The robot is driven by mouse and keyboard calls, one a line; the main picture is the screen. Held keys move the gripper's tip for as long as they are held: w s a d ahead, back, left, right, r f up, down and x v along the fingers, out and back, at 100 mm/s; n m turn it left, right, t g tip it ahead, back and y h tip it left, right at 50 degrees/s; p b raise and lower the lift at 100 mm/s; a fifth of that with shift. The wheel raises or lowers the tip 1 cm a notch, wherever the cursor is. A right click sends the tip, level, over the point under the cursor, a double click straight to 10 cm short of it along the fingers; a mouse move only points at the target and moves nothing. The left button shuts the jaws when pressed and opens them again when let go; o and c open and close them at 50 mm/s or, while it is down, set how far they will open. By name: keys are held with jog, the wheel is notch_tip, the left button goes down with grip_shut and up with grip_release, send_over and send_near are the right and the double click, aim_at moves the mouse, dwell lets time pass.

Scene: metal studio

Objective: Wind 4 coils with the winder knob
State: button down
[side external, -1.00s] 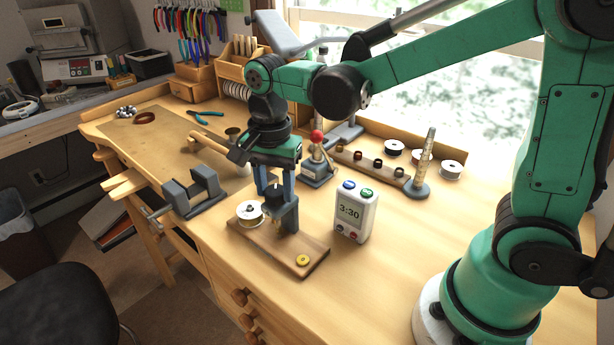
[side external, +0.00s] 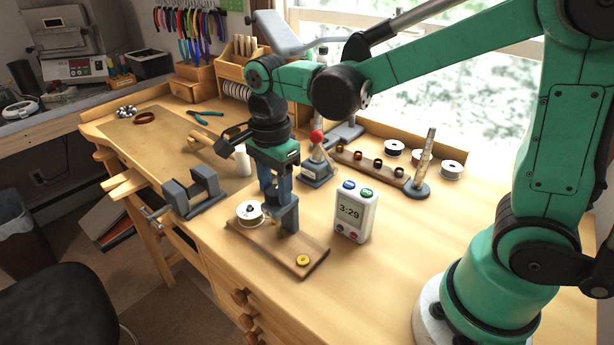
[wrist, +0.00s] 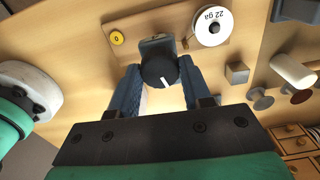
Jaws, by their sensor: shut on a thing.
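The winder is a wooden board (side external: 272,246) with a blue-grey post, near the front edge of the bench. Its black knob with a white line (wrist: 160,70) shows in the wrist view. My gripper (side external: 276,200) is shut on the knob from above; in the wrist view its fingers (wrist: 159,76) stand on both sides of it. A white wire spool (side external: 249,213), marked "22 ga" in the wrist view (wrist: 206,33), sits on the board beside the post. A yellow disc (side external: 303,260) lies at the board's other end, reading "0" in the wrist view (wrist: 117,38). Any coil wound is hidden.
A white timer (side external: 355,214) reading 3:29 stands right of the winder. A grey vise (side external: 193,192) is to the left. A red-knobbed lever tool (side external: 317,160), a coil rack (side external: 368,165) and a ring mandrel (side external: 424,165) stand behind. The bench's right front is clear.

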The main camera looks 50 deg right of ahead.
aim_at(276, 190)
jog(key=shift+c, duration=1.9)
grip_release()
jog(key=shift+r, duration=2.8)
